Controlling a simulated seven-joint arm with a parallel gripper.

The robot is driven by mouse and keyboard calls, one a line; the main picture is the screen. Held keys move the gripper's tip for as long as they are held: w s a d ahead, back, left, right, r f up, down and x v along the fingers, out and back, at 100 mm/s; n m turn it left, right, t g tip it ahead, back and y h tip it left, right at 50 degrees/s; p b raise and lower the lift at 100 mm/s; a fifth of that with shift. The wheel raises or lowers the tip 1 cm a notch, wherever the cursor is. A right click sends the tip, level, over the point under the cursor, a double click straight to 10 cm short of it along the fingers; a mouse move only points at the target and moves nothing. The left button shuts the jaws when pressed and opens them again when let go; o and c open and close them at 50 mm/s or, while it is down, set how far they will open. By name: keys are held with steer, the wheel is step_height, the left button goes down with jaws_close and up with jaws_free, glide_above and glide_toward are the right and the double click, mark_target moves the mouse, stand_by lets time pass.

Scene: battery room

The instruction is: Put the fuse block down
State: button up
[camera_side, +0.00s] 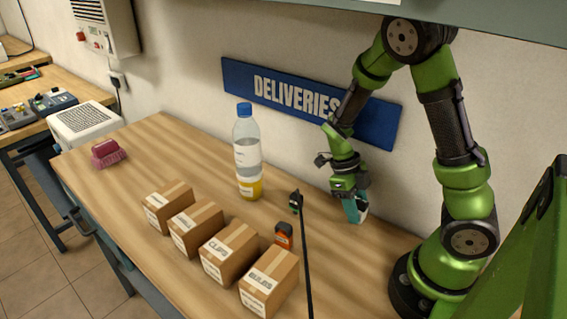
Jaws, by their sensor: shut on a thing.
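My gripper (350,197) points down above the right part of the wooden table, near the wall. It is shut on a small teal and white block (358,210), which I take to be the fuse block. The jaws cover its upper part. Its lower end is at or just above the tabletop; I cannot tell whether it touches.
Several cardboard boxes (228,250) stand in a row along the table's (130,205) front. A bottle (247,155), a black item (296,202) by a thin black rod (305,255), and an orange item (284,236) stand left of my gripper.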

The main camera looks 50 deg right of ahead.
steer(key=shift+f, duration=0.95)
steer(key=shift+f, duration=0.15)
steer(key=o, duration=1.1)
steer(key=v, duration=1.1)
steer(key=s+a+r+n+t+y, duration=0.1)
steer(key=a+r+n+t, duration=0.4)
steer(key=n, duration=1.1)
steer(key=s+a+r+n+t+y, duration=0.1)
steer(key=a+r+n+t, duration=0.5)
steer(key=n, duration=1)
step_height(320, 180, up, 3)
steer(key=shift+s+a+t, duration=0.3)
steer(key=shift+s+t, duration=0.1)
steer(key=shift+s, duration=0.15)
